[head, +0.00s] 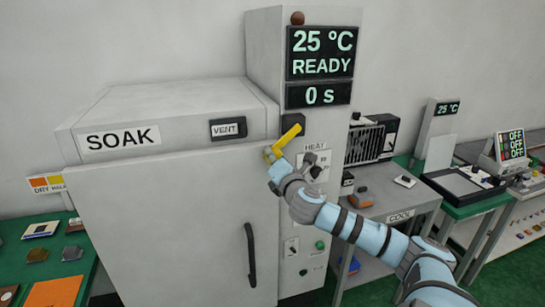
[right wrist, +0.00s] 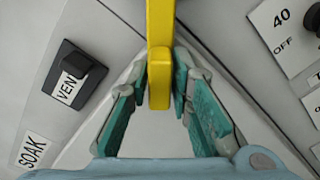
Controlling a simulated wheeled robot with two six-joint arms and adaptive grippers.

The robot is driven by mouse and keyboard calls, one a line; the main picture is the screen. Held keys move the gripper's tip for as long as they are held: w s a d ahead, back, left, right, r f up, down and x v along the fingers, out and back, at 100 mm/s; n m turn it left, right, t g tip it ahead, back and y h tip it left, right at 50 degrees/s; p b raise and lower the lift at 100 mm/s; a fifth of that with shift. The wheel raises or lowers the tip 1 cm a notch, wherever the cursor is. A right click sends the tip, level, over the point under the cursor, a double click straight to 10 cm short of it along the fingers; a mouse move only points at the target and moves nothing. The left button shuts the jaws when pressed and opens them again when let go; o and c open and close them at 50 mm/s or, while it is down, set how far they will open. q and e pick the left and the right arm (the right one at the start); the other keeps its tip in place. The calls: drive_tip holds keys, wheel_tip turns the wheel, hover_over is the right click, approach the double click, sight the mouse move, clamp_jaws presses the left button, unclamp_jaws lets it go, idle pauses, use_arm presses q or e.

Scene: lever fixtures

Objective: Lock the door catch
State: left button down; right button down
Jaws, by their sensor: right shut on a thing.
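The door catch is a yellow lever (head: 287,138) on a black mount (head: 293,123), at the seam between the oven door side and the control column. It slants from the mount down to the left. My right gripper (head: 272,158) is at its lower end. In the right wrist view, the yellow lever (right wrist: 160,40) comes down from the top, and my right gripper's green fingers (right wrist: 160,85) are shut on its end, one on each side. The grey oven door (head: 180,220) is closed, with a dark handle (head: 251,255). My left gripper is not in view.
The VENT switch (head: 228,129) is left of the lever. The HEAT dial (head: 312,165) on the column is close behind my right wrist. A grey COOL table (head: 385,205) stands to the right. A green table (head: 75,250) with small samples is at left.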

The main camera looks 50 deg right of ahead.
drive_tip(key=shift+r, duration=0.1)
drive_tip(key=c, duration=1.6)
unclamp_jaws()
drive_tip(key=shift+o, duration=0.2)
drive_tip(key=shift+d, duration=0.1)
